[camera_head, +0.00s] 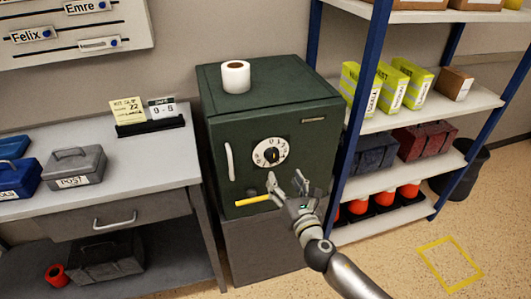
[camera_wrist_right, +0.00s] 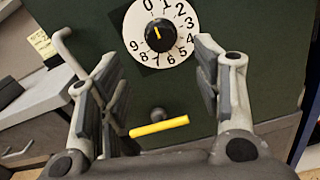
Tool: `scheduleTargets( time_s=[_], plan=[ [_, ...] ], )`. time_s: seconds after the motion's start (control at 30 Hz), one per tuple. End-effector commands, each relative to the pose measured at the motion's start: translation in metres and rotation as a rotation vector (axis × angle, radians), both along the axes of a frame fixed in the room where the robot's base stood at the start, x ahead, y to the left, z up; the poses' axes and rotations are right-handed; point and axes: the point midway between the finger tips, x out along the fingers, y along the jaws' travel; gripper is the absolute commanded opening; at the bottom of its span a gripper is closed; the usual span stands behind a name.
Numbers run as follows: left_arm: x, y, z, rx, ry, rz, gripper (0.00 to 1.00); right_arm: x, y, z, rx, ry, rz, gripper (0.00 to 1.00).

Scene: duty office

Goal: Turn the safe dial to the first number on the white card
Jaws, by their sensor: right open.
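The dark green safe (camera_head: 240,120) stands between a desk and a shelf. Its round white dial (camera_head: 270,152) has digits around a black knob; in the right wrist view the dial (camera_wrist_right: 160,30) shows closely, and the knob's yellow mark points up, about toward 0. The white card (camera_head: 162,107) stands on a black holder on the desk and seems to read 9 - 5. My right gripper (camera_head: 286,182) is open and empty in front of the safe, below the dial in the head view. In its wrist view the dial lies beyond the spread fingers, apparently untouched. My left gripper is out of view.
A yellow bar (camera_head: 253,200) sticks out low on the safe door, and a silver handle (camera_head: 229,161) is at its left. A yellow card (camera_head: 126,110) stands beside the white one. A paper roll (camera_head: 235,77) sits on the safe. The shelf's blue post (camera_head: 366,90) is close on the right.

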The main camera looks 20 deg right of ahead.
Motion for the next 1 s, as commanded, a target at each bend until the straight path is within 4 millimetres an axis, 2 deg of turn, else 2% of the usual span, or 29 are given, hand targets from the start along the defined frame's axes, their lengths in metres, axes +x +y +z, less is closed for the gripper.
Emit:
scheduleTargets(
  time_s=[0.27, 0.4, 0.6, 0.8, 1.0],
  plan=[
    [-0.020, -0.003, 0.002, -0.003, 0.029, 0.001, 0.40, 0.042, 0.001, 0.000, 0.004, 0.001, -0.002, 0.59],
    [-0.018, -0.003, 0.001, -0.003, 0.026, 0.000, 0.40, 0.066, 0.002, -0.001, 0.005, 0.002, -0.002, 0.59],
    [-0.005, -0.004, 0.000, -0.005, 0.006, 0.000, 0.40, 0.090, 0.003, -0.002, 0.006, 0.003, -0.002, 0.59],
    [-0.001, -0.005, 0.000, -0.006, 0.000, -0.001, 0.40, 0.101, 0.004, -0.001, 0.007, 0.003, 0.000, 0.59],
    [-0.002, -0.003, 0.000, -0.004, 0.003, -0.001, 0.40, 0.103, 0.003, -0.002, 0.006, 0.003, 0.000, 0.59]
  ],
)
